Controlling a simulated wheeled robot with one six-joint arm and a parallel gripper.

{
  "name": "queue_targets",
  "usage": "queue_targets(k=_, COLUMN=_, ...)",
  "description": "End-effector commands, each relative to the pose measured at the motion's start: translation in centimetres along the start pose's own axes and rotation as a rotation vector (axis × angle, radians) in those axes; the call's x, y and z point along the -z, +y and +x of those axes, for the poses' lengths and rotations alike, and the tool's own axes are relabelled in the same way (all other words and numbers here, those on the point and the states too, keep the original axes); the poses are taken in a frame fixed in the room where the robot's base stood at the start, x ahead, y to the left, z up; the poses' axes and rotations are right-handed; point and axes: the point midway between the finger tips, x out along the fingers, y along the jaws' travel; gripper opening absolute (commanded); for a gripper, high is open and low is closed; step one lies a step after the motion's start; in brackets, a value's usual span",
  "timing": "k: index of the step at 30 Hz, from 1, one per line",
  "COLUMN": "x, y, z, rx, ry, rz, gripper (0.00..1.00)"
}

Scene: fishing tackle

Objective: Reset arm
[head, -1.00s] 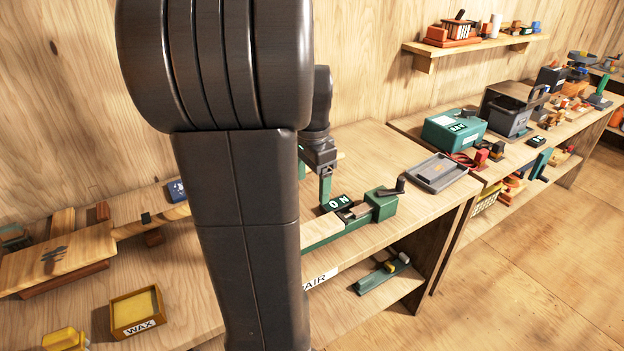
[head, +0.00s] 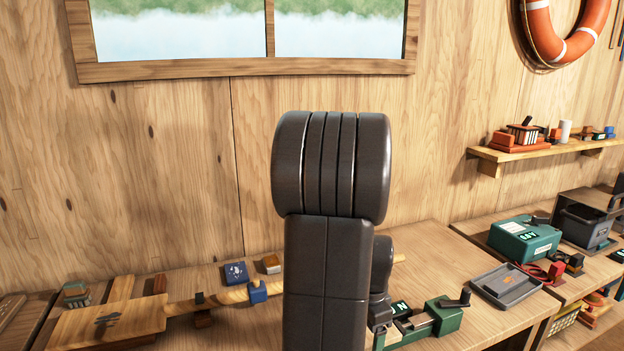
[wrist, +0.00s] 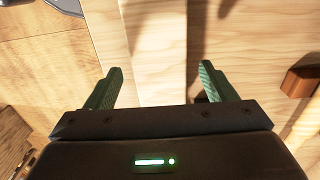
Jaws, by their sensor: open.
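My gripper (wrist: 160,80) is open in the wrist view, with its two green fingers wide apart and nothing between them. Pale wooden boards lie beyond the fingertips. In the head view my dark arm rises in the middle and hides most of the gripper, which is low behind it by the green vise (head: 445,317) on the workbench.
A grey tray (head: 481,288) and a teal box (head: 524,238) stand on the benches at right. A wooden paddle-like piece (head: 105,322) and a blue block (head: 257,292) lie at left. A wall shelf (head: 540,151) holds small items.

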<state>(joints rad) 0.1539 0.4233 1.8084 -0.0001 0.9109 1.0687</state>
Motion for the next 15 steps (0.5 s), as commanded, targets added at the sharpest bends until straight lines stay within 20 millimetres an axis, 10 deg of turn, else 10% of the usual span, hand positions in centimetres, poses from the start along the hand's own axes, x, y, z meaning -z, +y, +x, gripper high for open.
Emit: queue_targets(k=15, x=0.01, y=-0.01, z=-0.12, rx=0.001, ry=0.0, rz=0.0, gripper=0.78)
